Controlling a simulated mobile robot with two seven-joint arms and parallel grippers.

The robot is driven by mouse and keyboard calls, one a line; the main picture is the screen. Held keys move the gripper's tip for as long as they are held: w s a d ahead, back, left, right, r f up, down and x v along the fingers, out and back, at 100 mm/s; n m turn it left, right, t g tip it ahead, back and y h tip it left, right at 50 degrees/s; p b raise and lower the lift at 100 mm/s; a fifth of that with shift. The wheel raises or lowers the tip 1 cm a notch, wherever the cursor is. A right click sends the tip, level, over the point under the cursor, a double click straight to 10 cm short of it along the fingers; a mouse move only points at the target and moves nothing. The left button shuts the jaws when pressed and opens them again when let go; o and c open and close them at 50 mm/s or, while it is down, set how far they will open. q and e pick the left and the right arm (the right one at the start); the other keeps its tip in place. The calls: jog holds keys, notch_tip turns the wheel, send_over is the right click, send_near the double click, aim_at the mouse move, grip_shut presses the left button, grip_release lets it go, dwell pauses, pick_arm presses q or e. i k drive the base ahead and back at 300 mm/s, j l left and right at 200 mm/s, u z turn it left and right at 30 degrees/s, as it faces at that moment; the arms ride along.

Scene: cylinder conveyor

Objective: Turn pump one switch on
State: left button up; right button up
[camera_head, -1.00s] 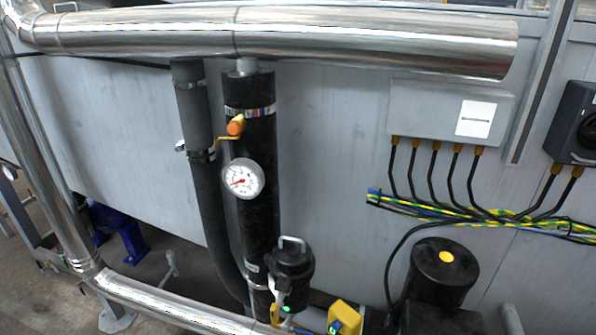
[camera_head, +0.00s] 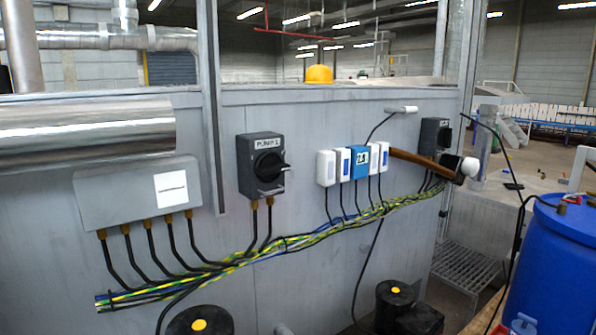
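A dark grey switch box (camera_head: 247,178) is on the grey panel, left of centre in the head view. Its light label starts with "PUMP"; I cannot read the number for sure. Its black rotary knob (camera_head: 268,166) has a handle that looks roughly sideways, pointing right. A second dark switch box (camera_head: 427,134) with a black knob is farther right on the same panel; its label is too small to read. Neither of my grippers shows in the view.
A pale junction box (camera_head: 130,195) and a shiny pipe (camera_head: 85,130) are at left. White and blue modules (camera_head: 360,164) sit between the switches, above yellow-green cables (camera_head: 320,236). A brown bar juts out near the second switch. A blue barrel (camera_head: 550,265) stands at right.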

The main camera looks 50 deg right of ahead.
aim_at(269, 166)
jog(key=i+l+z, duration=0.1)
jog(key=z, duration=1.2)
